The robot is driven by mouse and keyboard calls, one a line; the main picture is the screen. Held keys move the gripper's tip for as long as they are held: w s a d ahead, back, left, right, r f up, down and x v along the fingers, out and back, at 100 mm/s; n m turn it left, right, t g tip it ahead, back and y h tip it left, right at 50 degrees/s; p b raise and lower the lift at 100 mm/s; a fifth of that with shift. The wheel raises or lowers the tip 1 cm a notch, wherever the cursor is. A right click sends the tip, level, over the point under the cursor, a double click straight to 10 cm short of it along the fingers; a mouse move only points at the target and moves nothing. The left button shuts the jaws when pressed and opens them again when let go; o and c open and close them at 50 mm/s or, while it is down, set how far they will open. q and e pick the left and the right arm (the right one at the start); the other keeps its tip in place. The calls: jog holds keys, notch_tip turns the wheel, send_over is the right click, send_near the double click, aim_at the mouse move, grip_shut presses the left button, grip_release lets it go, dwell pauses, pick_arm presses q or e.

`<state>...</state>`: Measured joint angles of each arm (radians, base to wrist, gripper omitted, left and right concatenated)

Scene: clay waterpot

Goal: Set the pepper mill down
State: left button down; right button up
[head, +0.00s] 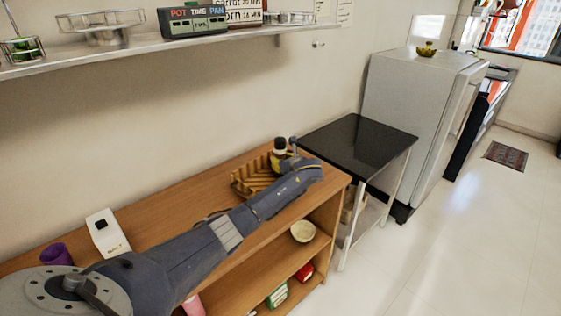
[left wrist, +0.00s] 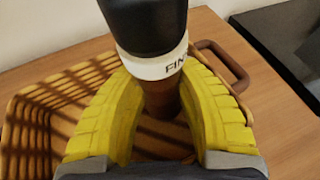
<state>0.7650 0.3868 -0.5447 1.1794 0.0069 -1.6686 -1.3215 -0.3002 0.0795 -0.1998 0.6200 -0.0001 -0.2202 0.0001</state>
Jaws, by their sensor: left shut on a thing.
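The pepper mill (head: 280,143) has a black top, a white band with partly visible lettering and a brown body. It also shows upright in the left wrist view (left wrist: 152,25). My left gripper (head: 283,161) has its yellow fingers closed around the mill from both sides, also seen in the left wrist view (left wrist: 158,75). The mill is at the right end of a slatted wooden basket (head: 243,188), near its brown handle (left wrist: 222,64). The mill's foot is hidden, so I cannot tell whether it touches anything. My right gripper is out of view.
The basket stands on a wooden cabinet top (head: 165,207). A white salt box (head: 107,233) and a purple cup (head: 55,254) stand at the left. A black-topped table (head: 360,142) is at the right, before a fridge (head: 410,110). A wall shelf (head: 150,45) runs above.

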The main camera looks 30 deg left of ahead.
pick_arm(q)
jog(key=c, duration=0.9)
grip_release()
jog(key=shift+c, duration=0.2)
jog(key=shift+r, duration=0.1)
jog(key=v, duration=1.2)
